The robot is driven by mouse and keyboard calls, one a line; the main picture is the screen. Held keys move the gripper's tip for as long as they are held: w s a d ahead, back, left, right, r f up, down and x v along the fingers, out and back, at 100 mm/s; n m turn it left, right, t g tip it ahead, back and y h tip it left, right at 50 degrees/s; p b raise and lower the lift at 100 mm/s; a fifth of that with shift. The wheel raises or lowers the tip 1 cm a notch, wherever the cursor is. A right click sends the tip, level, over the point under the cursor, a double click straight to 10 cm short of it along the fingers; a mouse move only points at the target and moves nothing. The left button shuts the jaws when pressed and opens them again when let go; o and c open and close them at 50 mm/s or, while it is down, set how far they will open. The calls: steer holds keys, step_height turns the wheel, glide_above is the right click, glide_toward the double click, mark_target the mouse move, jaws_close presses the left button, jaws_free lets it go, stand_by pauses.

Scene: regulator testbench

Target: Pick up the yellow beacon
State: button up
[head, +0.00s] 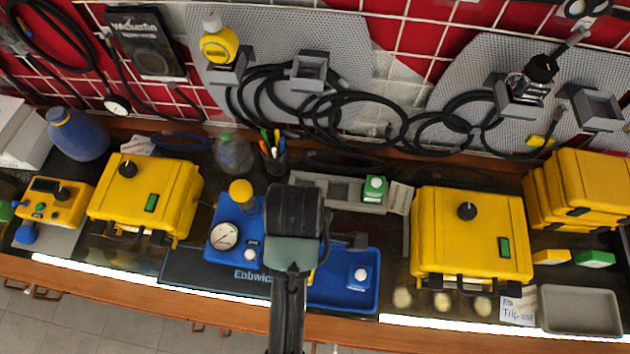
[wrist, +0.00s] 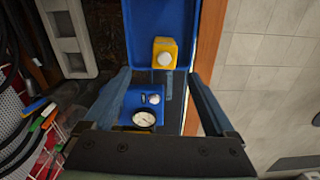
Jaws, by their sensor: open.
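The yellow beacon (wrist: 163,58) is a small yellow block with a white round top. In the wrist view it sits at the near end of the blue tray (wrist: 138,20). In the head view only a sliver of yellow shows beside my arm, likely the same beacon; the rest is hidden. My gripper (wrist: 160,76) is open and empty. Its two fingers stand to the left and right below the beacon in the wrist view, with the blue gauge unit (wrist: 143,97) showing between them. In the head view my arm hides the fingers.
A blue beacon (head: 358,276) sits farther right in the tray, and a green beacon (head: 375,188) stands in a grey holder behind. Yellow cases (head: 147,200) and (head: 470,240) flank the blue unit with its gauge (head: 224,236). A pen cup (head: 273,158) stands behind.

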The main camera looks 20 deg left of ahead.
steer(key=shift+f, duration=0.35)
steer(key=f, duration=0.4)
steer(key=s+f, duration=0.1)
steer(key=f, duration=0.1)
steer(key=shift+f, duration=0.2)
steer(key=shift+w+f+p, duration=0.1)
steer(key=shift+f+p, duration=0.4)
steer(key=shift+f, duration=2.3)
steer(key=c, duration=1.4)
jaws_close()
steer(key=shift+r, duration=0.15)
